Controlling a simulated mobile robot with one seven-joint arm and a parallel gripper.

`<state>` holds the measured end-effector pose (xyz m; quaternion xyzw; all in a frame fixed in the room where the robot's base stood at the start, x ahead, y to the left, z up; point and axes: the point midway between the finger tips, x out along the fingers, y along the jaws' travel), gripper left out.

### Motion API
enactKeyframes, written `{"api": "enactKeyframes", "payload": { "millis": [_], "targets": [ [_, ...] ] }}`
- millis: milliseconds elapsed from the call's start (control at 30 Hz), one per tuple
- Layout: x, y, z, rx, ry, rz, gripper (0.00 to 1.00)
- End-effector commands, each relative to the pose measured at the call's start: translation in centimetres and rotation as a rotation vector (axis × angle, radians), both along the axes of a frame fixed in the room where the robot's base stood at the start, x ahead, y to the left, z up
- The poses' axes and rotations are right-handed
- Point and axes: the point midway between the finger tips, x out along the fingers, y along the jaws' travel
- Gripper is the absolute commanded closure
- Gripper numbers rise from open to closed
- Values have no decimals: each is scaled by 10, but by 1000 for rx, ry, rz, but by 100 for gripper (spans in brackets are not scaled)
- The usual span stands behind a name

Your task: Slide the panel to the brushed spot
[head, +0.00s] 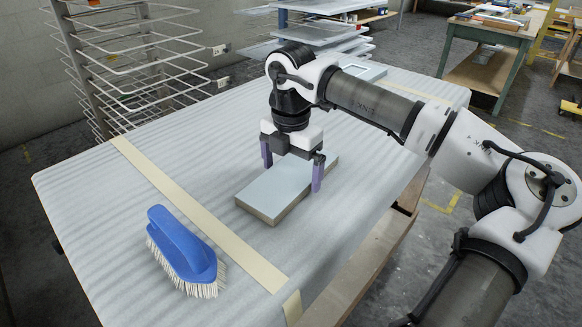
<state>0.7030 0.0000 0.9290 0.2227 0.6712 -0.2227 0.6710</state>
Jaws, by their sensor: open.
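The panel (272,194) is a flat rectangular board with a pale grey top and tan edges. It lies on the padded cart top, to the right of a cream tape strip. A blue brush (182,246) with white bristles rests on the pad on the other side of the strip, near the front left. My gripper (291,174) is above the panel, with its two purple fingers apart and pointing down. The right finger is near the panel's right long edge; I cannot tell whether it touches. The left finger's tip is partly hidden behind the panel's far side.
The cream tape strip (195,210) crosses the padded cart top (90,190). A small framed piece (366,72) lies at the cart's far end. A wire rack (130,60) stands behind on the left. The pad left of the strip is clear except for the brush.

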Motion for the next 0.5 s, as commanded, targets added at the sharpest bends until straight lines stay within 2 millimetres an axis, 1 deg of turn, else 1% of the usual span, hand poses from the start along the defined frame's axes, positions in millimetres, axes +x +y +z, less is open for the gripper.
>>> {"api": "enactKeyframes", "payload": {
  "millis": [67,167,500],
  "targets": [
    [1,0,6,-1,-3,-1,0],
    [1,0,21,-1,-4,-1,0],
    [1,0,98,-1,-4,-2,0]
  ]
}}
